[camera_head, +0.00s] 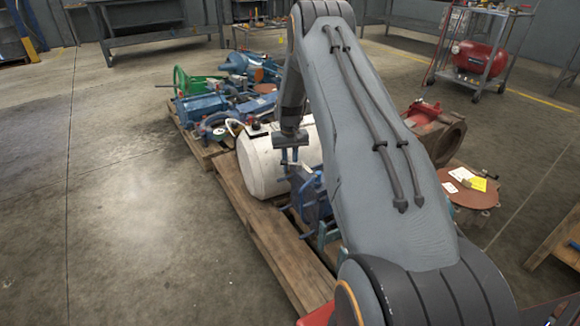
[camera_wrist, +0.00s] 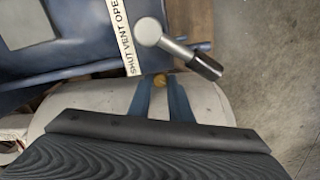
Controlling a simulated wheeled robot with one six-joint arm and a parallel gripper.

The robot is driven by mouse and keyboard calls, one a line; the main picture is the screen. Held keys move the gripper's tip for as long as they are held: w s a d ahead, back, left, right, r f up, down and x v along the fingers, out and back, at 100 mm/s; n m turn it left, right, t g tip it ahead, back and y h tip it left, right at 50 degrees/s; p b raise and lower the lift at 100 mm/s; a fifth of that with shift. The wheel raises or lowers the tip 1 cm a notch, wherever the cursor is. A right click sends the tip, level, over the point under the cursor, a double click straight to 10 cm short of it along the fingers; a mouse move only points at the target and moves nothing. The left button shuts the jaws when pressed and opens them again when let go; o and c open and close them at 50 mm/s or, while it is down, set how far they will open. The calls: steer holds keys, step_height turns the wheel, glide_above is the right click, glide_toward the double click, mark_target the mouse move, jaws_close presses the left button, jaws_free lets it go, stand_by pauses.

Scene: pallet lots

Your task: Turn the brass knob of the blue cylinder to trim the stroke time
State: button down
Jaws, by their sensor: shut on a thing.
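The small brass knob (camera_wrist: 159,79) shows in the wrist view between the tips of my gripper's two blue fingers (camera_wrist: 160,84). My gripper is shut on it. The knob is at the lower edge of the blue cylinder's body (camera_wrist: 75,60), next to a white strip reading SHUT VENT OPEN (camera_wrist: 124,38). In the head view my gripper (camera_head: 289,162) points down at the blue cylinder (camera_head: 312,198), which my arm partly hides. The knob cannot be made out there.
A grey lever with a dark grip (camera_wrist: 178,50) stands close beyond my fingertips. A white tank (camera_head: 260,165) lies beside the cylinder on the wooden pallet (camera_head: 262,232). A green wheel (camera_head: 181,82) and blue machine parts are behind. The floor at left is clear.

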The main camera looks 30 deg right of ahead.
steer(key=n+p, duration=0.1)
steer(key=n, duration=0.3)
steer(key=shift+p, duration=0.3)
steer(key=c, duration=1.6)
jaws_free()
steer(key=shift+r, duration=0.15)
step_height(320, 180, up, 8)
steer(key=shift+f+p, duration=0.2)
steer(key=shift+p, duration=0.7)
